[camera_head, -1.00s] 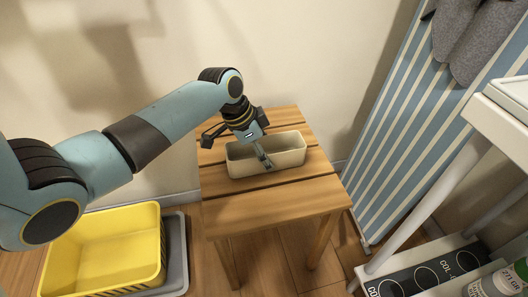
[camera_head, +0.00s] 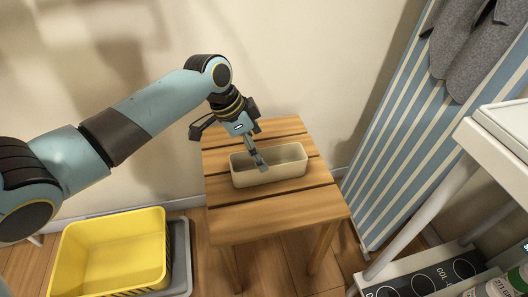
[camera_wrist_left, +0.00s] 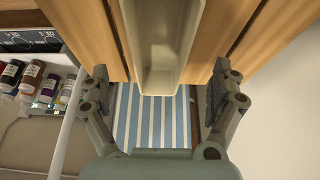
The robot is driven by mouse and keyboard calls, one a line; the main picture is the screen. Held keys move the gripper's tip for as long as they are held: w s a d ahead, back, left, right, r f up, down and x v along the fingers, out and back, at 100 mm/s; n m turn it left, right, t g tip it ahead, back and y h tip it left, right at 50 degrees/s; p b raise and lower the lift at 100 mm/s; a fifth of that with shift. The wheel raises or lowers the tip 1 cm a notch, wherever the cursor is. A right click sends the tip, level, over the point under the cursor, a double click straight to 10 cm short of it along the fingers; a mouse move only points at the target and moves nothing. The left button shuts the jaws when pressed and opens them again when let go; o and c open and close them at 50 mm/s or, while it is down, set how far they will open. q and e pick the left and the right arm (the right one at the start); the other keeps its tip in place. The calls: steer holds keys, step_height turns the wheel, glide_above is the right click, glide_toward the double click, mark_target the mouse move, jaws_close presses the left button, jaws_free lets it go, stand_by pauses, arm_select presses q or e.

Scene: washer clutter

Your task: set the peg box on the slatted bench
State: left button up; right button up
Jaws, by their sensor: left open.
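The peg box, a long cream open-topped box (camera_head: 284,178), rests upright on the slatted wooden bench (camera_head: 270,216). My left gripper (camera_head: 260,165) is over the box, and in the head view its finger overlaps the box's opening. The left wrist view shows the jaws (camera_wrist_left: 161,88) spread wide, one on each side of the box (camera_wrist_left: 160,80), with gaps between fingers and walls. The bench slats (camera_wrist_left: 88,30) show on both sides there. The box's inside is partly hidden in the head view. My right gripper is not in view.
A yellow basket (camera_head: 112,252) on a grey base stands on the floor left of the bench. A striped board (camera_head: 392,130) with grey cloth leans at the right. A white rack (camera_head: 420,205) with bottles stands at the front right.

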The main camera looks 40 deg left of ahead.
arm_select(q)
steer(key=p+v, duration=0.1)
steer(key=v, duration=0.4)
steer(key=shift+s, duration=0.1)
stand_by(0.3)
